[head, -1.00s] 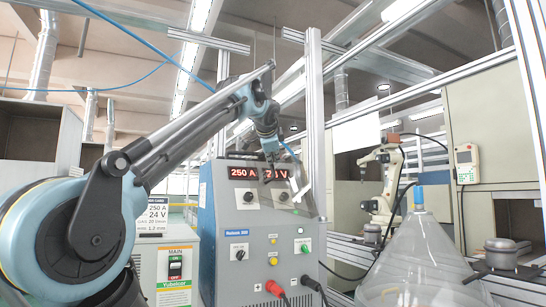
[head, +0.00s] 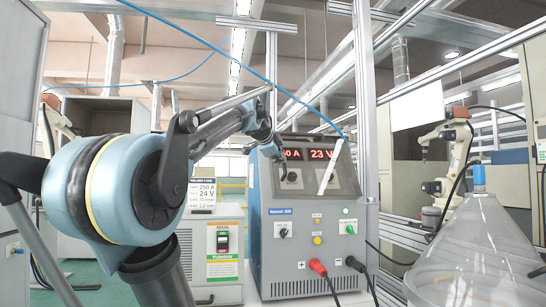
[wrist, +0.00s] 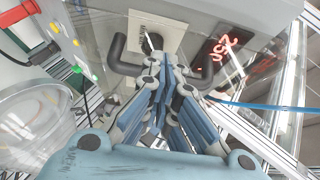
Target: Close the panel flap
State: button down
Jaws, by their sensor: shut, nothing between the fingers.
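The welding machine (head: 300,235) is a grey-blue cabinet with a red lit display (head: 322,154) reading 23 V on the right. The clear panel flap (head: 347,172) shows at its upper front; its exact angle is hard to tell. In the wrist view, a dark bent handle (wrist: 118,55) runs behind my fingers and comes out on their right. My gripper (wrist: 160,65) is shut and empty, with its tips overlapping the handle in the picture; contact is unclear. In the head view, my gripper (head: 277,155) is in front of the display's left part, partly hiding it.
Red and black cables (head: 322,270) plug into the machine's lower front. A white MAIN switch box (head: 222,250) stands to its left. A metal post (head: 365,120) rises at its right. A large clear bottle (head: 475,250) with a blue cap stands at the right.

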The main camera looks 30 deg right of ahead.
jog(key=shift+w+f, duration=0.25)
jog(key=shift+w, duration=0.3)
jog(key=shift+s, duration=0.1)
jog(key=w+a+r, duration=0.1)
jog(key=a, duration=0.8)
jog(key=shift+a, duration=0.2)
dwell(0.4)
jog(key=shift+w, duration=0.1)
